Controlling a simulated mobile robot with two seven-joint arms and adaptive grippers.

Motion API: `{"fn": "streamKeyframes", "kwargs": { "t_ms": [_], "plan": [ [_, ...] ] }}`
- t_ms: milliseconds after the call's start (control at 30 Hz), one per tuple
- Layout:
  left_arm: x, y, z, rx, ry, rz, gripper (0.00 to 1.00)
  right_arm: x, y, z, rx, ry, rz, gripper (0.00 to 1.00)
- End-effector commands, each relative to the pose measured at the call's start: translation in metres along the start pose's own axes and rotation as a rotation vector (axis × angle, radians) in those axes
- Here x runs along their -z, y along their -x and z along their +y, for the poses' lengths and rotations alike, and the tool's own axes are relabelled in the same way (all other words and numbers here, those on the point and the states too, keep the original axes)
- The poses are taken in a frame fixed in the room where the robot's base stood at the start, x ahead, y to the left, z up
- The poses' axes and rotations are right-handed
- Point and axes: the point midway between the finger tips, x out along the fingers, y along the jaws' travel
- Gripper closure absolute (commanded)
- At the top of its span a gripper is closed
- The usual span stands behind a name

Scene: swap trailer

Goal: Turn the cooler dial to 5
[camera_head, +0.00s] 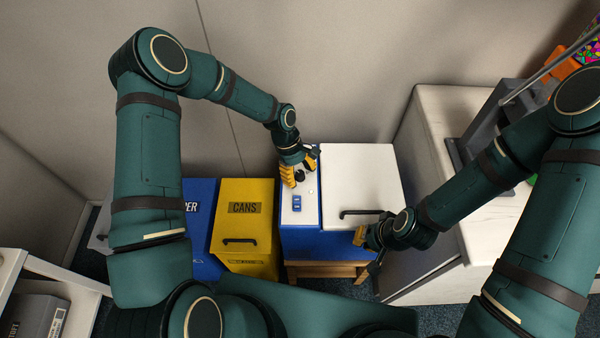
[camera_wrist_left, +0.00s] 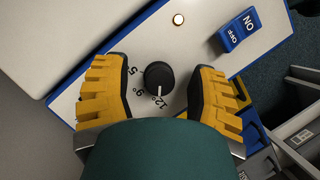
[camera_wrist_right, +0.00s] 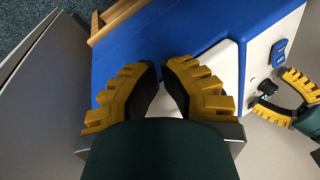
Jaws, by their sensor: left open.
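The cooler (camera_head: 360,162) has a white lid and a blue body, with a white control panel (camera_head: 288,214) on its left. The round black dial (camera_wrist_left: 159,76) sits on that panel, with labels 5, 9° and 12° around it. Its white pointer line faces down in the left wrist view, toward the 12° label (camera_wrist_left: 160,102); the 5 label (camera_wrist_left: 132,70) is to its left. My left gripper (camera_head: 301,168) is open over the dial, one finger on each side, with gaps visible. My right gripper (camera_head: 366,257) is partly open and empty by the cooler's front right corner.
A blue ON/OFF switch (camera_wrist_left: 238,30) and a small lit lamp (camera_wrist_left: 178,19) share the panel. The lid has a black handle (camera_head: 362,213). A yellow CANS bin (camera_head: 246,223) and a blue bin (camera_head: 199,235) stand left. A white cabinet (camera_head: 455,115) stands right.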

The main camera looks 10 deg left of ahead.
Motion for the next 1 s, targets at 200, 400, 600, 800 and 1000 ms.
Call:
{"fn": "streamKeyframes", "kwargs": {
  "t_ms": [200, 400, 600, 800, 1000],
  "plan": [
    [-0.0001, 0.0003, 0.0, 0.0, 0.0, 0.0, 0.6, 0.0002, 0.0001, 0.0, 0.0, 0.0, 0.0, 1.0],
    [0.0, 0.0003, 0.0, 0.0, 0.0, 0.0, 1.0, 0.0001, 0.0001, 0.0, 0.0, 0.0, 0.0, 1.0],
    [-0.0001, 0.0001, -0.0001, 0.002, -0.001, -0.001, 1.0, 0.0001, 0.0, 0.0, 0.0, 0.0, 0.0, 1.0],
    [-0.0002, -0.0003, 0.0001, 0.016, -0.035, -0.001, 1.0, 0.0001, -0.001, 0.0004, 0.0, 0.0, 0.0, 1.0],
    [-0.0002, -0.0008, 0.0003, 0.057, -0.135, 0.0, 1.0, 0.0003, -0.0033, 0.0012, 0.0, 0.0, 0.001, 1.0]
  ]
}}
